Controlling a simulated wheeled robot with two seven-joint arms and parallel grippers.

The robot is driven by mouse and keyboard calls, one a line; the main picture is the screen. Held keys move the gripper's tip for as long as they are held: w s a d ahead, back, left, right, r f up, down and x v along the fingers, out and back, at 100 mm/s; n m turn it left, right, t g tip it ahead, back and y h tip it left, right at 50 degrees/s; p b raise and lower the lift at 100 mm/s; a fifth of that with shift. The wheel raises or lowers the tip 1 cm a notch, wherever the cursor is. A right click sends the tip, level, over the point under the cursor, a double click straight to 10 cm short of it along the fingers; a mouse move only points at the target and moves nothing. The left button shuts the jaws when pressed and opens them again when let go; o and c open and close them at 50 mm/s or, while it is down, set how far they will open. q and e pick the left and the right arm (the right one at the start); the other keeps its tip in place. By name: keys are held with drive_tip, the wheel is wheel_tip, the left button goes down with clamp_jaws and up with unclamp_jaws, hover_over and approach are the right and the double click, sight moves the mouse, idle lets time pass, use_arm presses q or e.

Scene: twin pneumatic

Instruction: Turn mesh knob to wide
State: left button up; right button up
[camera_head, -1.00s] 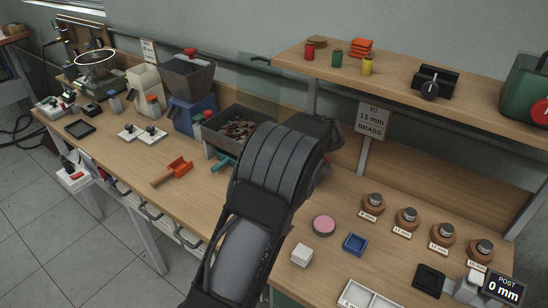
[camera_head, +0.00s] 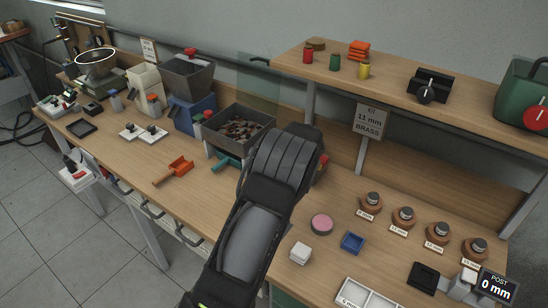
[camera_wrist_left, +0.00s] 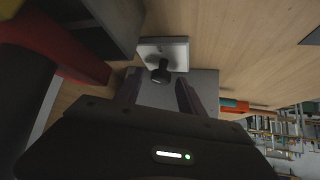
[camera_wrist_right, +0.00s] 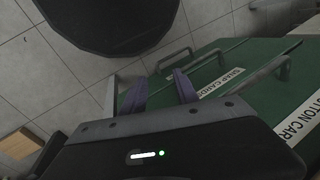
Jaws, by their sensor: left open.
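A black knob (camera_wrist_left: 161,72) stands on a small white plate (camera_wrist_left: 178,52) in the left wrist view. My left gripper (camera_wrist_left: 158,92) is open, with its two fingers low in that view, one to each side of the knob's line; I cannot tell how near they are to it. In the head view my left arm rises through the middle and hides its own fingers. Two white plates with black knobs (camera_head: 130,131) (camera_head: 152,131) lie on the bench at left. My right gripper (camera_wrist_right: 160,92) is open and empty in front of a green drawer cabinet.
A grey bin (camera_head: 238,138) of dark pieces, an orange scoop (camera_head: 175,171) and a teal scoop (camera_head: 224,162) lie around my left arm. A shelf (camera_head: 395,78) overhangs the bench.

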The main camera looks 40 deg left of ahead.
use_arm(q)
clamp_jaws()
idle(0.3)
